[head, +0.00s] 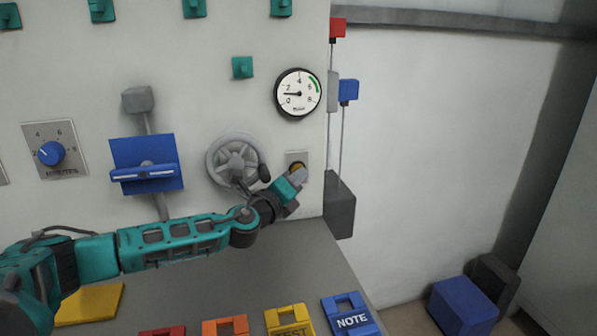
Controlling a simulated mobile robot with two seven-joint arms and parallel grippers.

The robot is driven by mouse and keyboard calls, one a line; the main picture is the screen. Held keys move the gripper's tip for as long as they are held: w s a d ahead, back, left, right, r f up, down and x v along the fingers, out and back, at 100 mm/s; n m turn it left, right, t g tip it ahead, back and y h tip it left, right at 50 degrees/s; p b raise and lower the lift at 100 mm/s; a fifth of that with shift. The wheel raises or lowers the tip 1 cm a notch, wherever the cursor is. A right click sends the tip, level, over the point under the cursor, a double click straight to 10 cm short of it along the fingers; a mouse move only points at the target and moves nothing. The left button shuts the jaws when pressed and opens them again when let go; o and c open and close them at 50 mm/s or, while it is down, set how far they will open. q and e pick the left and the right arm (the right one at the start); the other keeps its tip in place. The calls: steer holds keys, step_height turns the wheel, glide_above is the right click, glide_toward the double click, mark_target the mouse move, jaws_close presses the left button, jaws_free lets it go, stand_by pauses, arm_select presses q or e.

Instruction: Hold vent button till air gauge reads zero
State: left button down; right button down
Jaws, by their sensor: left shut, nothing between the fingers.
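The round air gauge (312,94) hangs on the grey panel, with a white face, a black rim and a green arc at upper right. Its needle points left, between 0 and 2. Below it, an orange-yellow button (296,165) sits on a small grey plate and is partly hidden by my gripper. My left gripper (301,174) is shut and empty, with its tip at the lower right of the button. I cannot tell whether it presses the button in. My right gripper is not in view.
A grey handwheel (221,158) is just left of my gripper. Further left are a blue lever block (129,150) and the blue MINUTES knob (51,153). Coloured tags, one a blue NOTE tag (350,319), lie on the shelf below. A blue box (463,305) stands at lower right.

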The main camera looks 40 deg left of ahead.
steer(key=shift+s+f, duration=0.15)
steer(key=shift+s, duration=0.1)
arm_select(q)
steer(key=shift+s+d+p, duration=0.3)
steer(key=shift+s+d, duration=0.25)
steer(key=shift+d, duration=0.05)
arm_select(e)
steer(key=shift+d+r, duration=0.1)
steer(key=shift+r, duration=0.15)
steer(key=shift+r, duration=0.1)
arm_select(q)
steer(key=s+d+p, duration=0.2)
steer(key=s+d, duration=0.1)
steer(key=d, duration=0.1)
steer(key=shift+s, duration=0.15)
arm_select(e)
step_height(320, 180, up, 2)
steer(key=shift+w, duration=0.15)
arm_select(q)
steer(key=shift+a, duration=0.1)
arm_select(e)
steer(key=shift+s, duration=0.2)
